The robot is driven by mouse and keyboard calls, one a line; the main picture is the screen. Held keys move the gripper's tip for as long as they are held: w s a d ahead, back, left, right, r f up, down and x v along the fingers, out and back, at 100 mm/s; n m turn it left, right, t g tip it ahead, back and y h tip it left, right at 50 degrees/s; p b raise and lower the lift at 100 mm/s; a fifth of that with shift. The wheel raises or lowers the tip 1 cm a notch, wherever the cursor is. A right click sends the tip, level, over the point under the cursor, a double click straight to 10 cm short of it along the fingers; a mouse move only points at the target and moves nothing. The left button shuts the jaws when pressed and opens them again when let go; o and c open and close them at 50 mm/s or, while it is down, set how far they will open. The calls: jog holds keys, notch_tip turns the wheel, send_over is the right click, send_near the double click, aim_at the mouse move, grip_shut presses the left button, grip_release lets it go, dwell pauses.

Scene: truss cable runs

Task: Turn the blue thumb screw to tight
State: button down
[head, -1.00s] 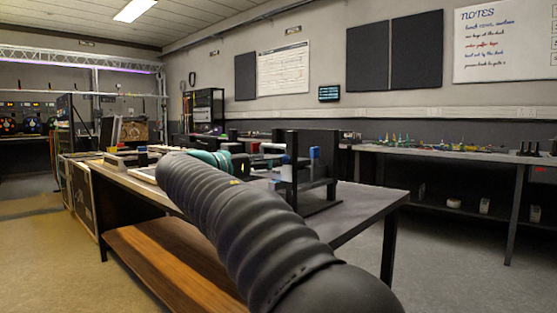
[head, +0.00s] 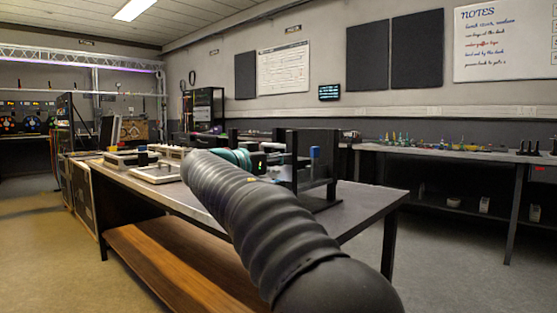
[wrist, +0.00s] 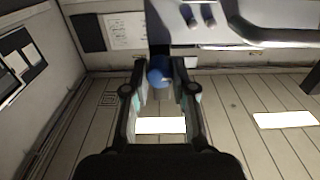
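The blue thumb screw (wrist: 158,72) shows in the wrist view, at the end of a dark post, between the fingertips of my gripper (wrist: 161,80). The fingers stand apart, with a visible gap on the right of the screw; contact on the left is unclear. In the head view a blue knob (head: 315,152) sits on a black upright stand (head: 318,170) on the table. My arm hides much of the gripper there, and I cannot tell whether this knob is the same screw.
The dark table (head: 360,200) carries the stand and pale flat trays (head: 158,173) at its left. A long bench (head: 430,152) with small items runs along the back wall. The floor to the right of the table is clear.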

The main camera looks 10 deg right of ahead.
jog(key=shift+n, duration=0.3)
jog(key=shift+w+a+n+p, duration=0.1)
jog(key=shift+n+p, duration=3.15)
jog(key=shift+n, duration=5.35)
jog(key=shift+f, duration=0.1)
jog(key=c, duration=1)
grip_release()
jog(key=shift+o, duration=0.2)
jog(key=v, duration=1.2)
